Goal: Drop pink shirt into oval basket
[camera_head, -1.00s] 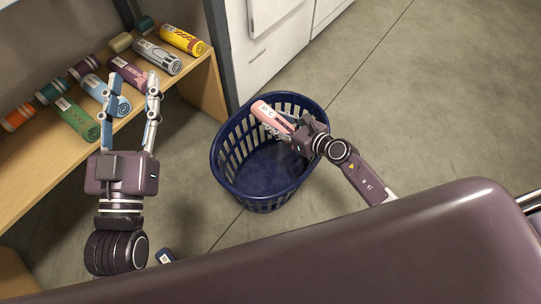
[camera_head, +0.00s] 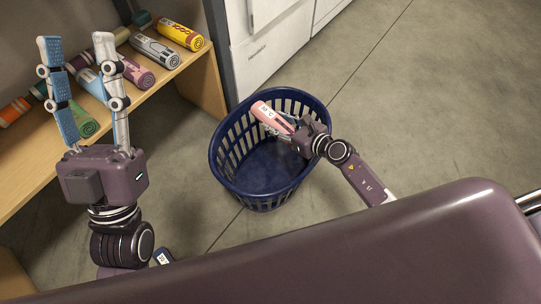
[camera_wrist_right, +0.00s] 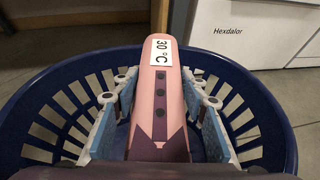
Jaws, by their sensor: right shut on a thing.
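The pink shirt (camera_head: 264,110) is rolled up and carries a white "30°C" label. My right gripper (camera_head: 282,122) is shut on it and holds it over the opening of the oval basket (camera_head: 223,168). In the right wrist view the pink shirt (camera_wrist_right: 160,95) lies between the two fingers of my right gripper (camera_wrist_right: 160,110), with the basket rim (camera_wrist_right: 270,110) around and below it. The dark blue basket stands on the floor and its visible inside is empty. My left gripper (camera_head: 86,90) is open, its fingers apart and raised in front of the shelf, with nothing between them.
A wooden shelf (camera_head: 30,170) at the left holds several rolled shirts, among them a yellow one (camera_head: 180,33) and a grey one (camera_head: 155,50). A white appliance (camera_head: 270,45) stands behind the basket. The floor at right is clear.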

